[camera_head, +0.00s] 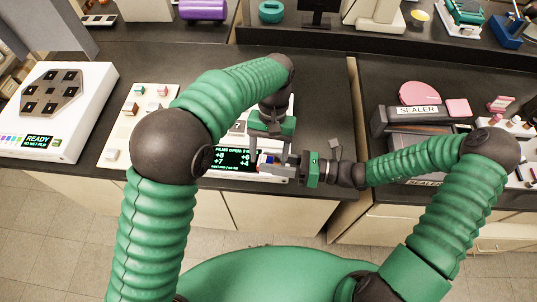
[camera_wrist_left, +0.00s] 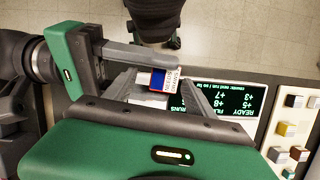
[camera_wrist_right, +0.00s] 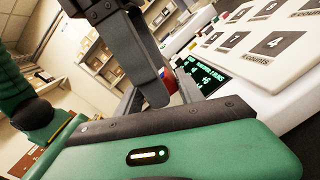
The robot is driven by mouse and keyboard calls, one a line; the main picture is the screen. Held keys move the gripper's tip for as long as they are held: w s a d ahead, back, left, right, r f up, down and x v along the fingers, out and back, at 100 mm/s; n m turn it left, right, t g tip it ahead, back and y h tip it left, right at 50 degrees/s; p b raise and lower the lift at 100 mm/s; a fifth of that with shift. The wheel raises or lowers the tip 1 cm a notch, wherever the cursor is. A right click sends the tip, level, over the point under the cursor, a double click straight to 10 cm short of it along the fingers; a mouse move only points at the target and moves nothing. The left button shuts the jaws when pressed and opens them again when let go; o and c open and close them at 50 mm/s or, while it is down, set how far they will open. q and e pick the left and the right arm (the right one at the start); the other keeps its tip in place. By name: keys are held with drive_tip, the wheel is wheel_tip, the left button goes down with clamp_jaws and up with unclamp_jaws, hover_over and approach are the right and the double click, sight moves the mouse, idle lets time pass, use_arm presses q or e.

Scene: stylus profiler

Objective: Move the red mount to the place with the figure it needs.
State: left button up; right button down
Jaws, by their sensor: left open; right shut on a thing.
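My right gripper (camera_head: 270,161) is shut on a small block (camera_wrist_left: 164,80) with red, blue and white faces and tiny print. I cannot tell whether it is the red mount. My left gripper (camera_head: 260,150) points down, open, with its fingers beside the held block. The block also shows, partly hidden, in the right wrist view (camera_wrist_right: 169,82). Numbered places on a white panel (camera_wrist_right: 270,50) read "4 counts" and similar; my left arm hides most of them in the head view. A reddish mount (camera_head: 131,108) stands on the white tray (camera_head: 118,135).
Several other mounts stand on that tray. A lit display (camera_head: 236,157) lists signed figures beside the grippers. A white machine marked READY (camera_head: 75,120) stands far left. A sealer (camera_head: 410,118) stands at the right, under my right arm.

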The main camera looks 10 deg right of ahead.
use_arm(q)
drive_tip(key=shift+f, duration=0.35)
drive_tip(key=shift+s, duration=0.1)
drive_tip(key=shift+c, duration=0.2)
drive_tip(key=c, duration=1.2)
drive_tip(key=shift+d, duration=0.1)
clamp_jaws()
use_arm(e)
drive_tip(key=c, duration=1)
unclamp_jaws()
drive_tip(key=o, duration=0.3)
drive_tip(key=shift+o, duration=0.2)
